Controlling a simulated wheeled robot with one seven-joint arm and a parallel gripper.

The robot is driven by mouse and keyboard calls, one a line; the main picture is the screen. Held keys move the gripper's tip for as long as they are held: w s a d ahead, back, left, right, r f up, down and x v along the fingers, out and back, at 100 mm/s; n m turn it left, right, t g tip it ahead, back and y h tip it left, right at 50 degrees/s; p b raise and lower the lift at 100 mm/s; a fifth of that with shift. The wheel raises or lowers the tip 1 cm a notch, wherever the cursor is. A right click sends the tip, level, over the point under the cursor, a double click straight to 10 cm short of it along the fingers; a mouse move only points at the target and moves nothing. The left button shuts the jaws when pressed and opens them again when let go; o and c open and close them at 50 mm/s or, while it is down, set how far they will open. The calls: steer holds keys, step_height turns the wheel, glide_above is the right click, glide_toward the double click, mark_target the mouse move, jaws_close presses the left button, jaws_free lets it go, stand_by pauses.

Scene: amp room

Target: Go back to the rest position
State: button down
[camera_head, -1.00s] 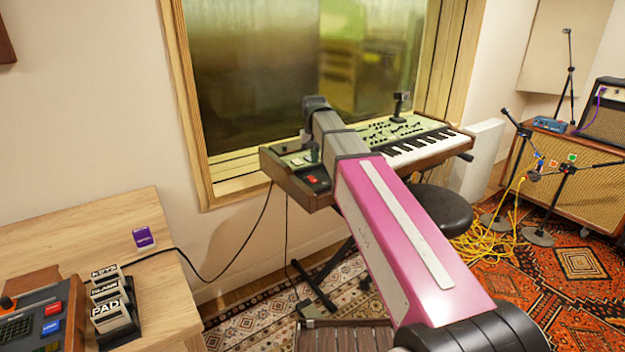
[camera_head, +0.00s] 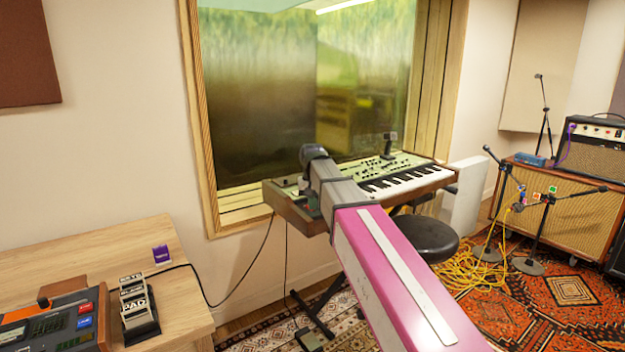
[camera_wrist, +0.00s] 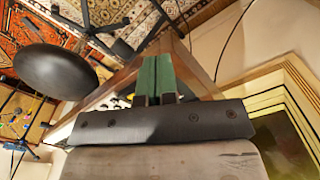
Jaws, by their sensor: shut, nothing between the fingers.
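My gripper (camera_wrist: 156,78) shows in the wrist view with its two green fingers side by side, closed and empty. Behind the fingers are the wooden edge of the keyboard and the patterned rug. In the head view my pink and grey arm reaches out toward the green keyboard (camera_head: 400,181), which stands in front of the window. The arm hides the keyboard's middle-left part.
A black round stool (camera_head: 424,236) stands right of my arm. Mic stands (camera_head: 530,262), yellow cables (camera_head: 470,270) and an amp cabinet (camera_head: 562,205) are at the right. A wooden desk (camera_head: 90,250) at the left bears labelled pedals (camera_head: 137,312) and a purple box (camera_head: 161,254).

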steer(key=s+d+f, duration=0.6)
steer(key=f, duration=0.3)
steer(key=s+d+f, duration=0.6)
steer(key=f, duration=0.4)
steer(key=s+d+f, duration=0.7)
steer(key=f, duration=0.3)
steer(key=shift+m, duration=0.4)
